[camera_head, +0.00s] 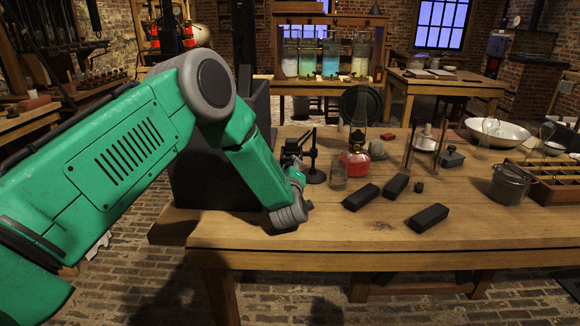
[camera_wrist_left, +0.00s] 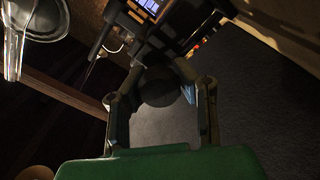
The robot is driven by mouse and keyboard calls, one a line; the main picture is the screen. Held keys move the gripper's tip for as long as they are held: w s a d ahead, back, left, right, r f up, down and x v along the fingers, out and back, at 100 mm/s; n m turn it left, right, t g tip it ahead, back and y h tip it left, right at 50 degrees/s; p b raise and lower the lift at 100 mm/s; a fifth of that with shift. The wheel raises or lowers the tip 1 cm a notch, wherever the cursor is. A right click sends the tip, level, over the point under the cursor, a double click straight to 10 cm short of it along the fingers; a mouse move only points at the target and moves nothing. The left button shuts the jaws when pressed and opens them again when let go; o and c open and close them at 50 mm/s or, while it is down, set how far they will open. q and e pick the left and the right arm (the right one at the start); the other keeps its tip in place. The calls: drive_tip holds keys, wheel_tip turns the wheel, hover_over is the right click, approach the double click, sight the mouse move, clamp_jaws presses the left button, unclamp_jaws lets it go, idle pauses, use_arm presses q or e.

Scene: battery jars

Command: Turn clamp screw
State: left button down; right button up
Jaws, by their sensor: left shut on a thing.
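My left arm crosses the head view from the left, and its wrist is low over the front of the wooden table (camera_head: 400,230). My left gripper (camera_head: 293,170) points away from me, beside a dark stand (camera_head: 314,172). In the left wrist view, the two fingers of the left gripper (camera_wrist_left: 160,75) reach up on either side of a dark round knob (camera_wrist_left: 158,90), which looks like the clamp screw. The gripper is shut on it. The fingertips are in shadow, so their exact contact is hard to see. My right gripper is in neither view.
A dark upright block (camera_head: 205,170) stands left of the gripper. A metal pot (camera_head: 511,184) stands farther right.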

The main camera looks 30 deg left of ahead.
use_arm(q)
drive_tip(key=shift+s+d+f, duration=0.1)
drive_tip(key=shift+d+f, duration=0.2)
drive_tip(key=shift+f, duration=0.15)
drive_tip(key=c, duration=1.2)
unclamp_jaws()
drive_tip(key=shift+o, duration=0.2)
drive_tip(key=shift+r, duration=0.1)
drive_tip(key=shift+r, duration=0.1)
drive_tip(key=v, duration=1.1)
drive_tip(key=shift+s+d, duration=0.2)
drive_tip(key=shift+s, duration=0.1)
drive_tip(key=shift+f, duration=0.2)
